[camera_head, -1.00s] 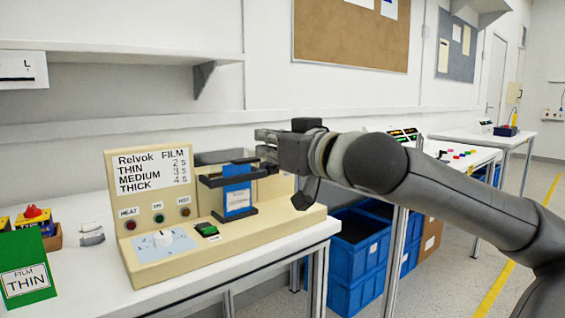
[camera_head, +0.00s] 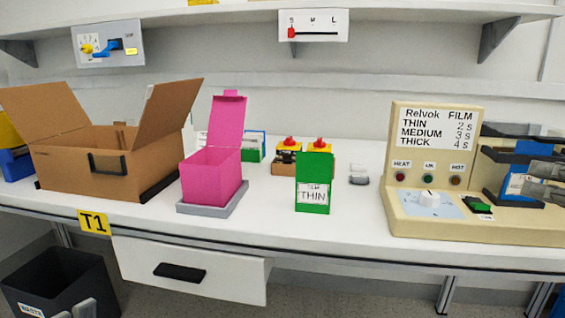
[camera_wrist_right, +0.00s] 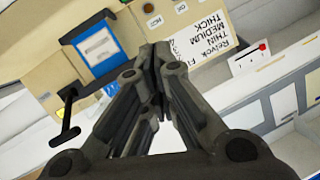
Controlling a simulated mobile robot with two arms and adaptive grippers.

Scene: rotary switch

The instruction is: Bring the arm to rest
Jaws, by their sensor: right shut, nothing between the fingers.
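My right gripper (camera_head: 535,179) reaches in from the right edge of the head view, in front of the machine's black holder. In the right wrist view its fingers (camera_wrist_right: 157,65) come together with nothing between them. The beige Relvok machine (camera_head: 400,222) has a white rotary knob (camera_head: 428,198) on a pale blue dial plate and a green button (camera_head: 479,204). A blue film piece (camera_head: 515,185) stands in the black holder, partly hidden by my gripper. Two small grey shapes at the bottom left of the head view may be my left gripper's tips.
A green THIN film box (camera_head: 313,172), a pink box (camera_head: 212,175) on a grey tray and an open cardboard box (camera_head: 65,165) stand on the white table (camera_head: 270,222). A dark bin (camera_head: 60,275) is below left. A shelf (camera_head: 400,30) runs above.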

